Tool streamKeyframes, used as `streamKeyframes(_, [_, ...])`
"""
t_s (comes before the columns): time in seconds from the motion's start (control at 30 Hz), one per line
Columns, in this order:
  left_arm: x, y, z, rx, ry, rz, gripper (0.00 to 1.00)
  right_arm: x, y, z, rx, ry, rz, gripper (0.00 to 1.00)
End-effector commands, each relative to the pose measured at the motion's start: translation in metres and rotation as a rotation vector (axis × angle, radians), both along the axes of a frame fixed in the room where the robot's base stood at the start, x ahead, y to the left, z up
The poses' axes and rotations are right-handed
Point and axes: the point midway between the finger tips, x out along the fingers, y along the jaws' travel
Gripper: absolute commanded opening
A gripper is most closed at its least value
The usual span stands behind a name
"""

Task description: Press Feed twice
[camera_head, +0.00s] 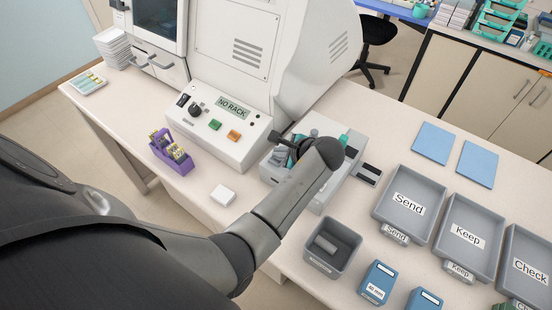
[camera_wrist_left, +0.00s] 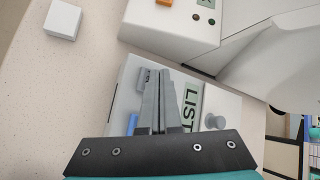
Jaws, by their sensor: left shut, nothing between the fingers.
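My left gripper (camera_head: 285,146) is shut and empty over a small light-grey device (camera_head: 325,190) beside the big white machine. In the left wrist view the shut fingers (camera_wrist_left: 162,75) reach across the device's top (camera_wrist_left: 125,85). A green display reading "LIST" (camera_wrist_left: 194,108) lies just right of the fingers. A grey knob (camera_wrist_left: 215,122) is farther right. A small grey part (camera_wrist_left: 143,77) and a blue part (camera_wrist_left: 132,122) lie left of the fingers. No "Feed" lettering is readable, and the fingers cover part of the top. Whether the fingertips touch it I cannot tell. My right gripper is not in view.
The white machine's panel has a "NO RACK" display (camera_head: 233,107), a green button (camera_head: 215,125) and an orange button (camera_head: 234,136). A purple rack (camera_head: 172,152) and a white block (camera_head: 222,195) stand nearby. A grey bin (camera_head: 350,238) and the Send tray (camera_head: 393,178) stand right.

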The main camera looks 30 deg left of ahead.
Motion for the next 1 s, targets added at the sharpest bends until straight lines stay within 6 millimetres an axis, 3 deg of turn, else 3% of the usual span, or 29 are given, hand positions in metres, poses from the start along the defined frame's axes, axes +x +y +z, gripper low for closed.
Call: streamKeyframes(1.0, [0.000,0.000,-0.013,0.001,0.001,0.000,0.00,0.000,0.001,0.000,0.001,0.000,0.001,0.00])
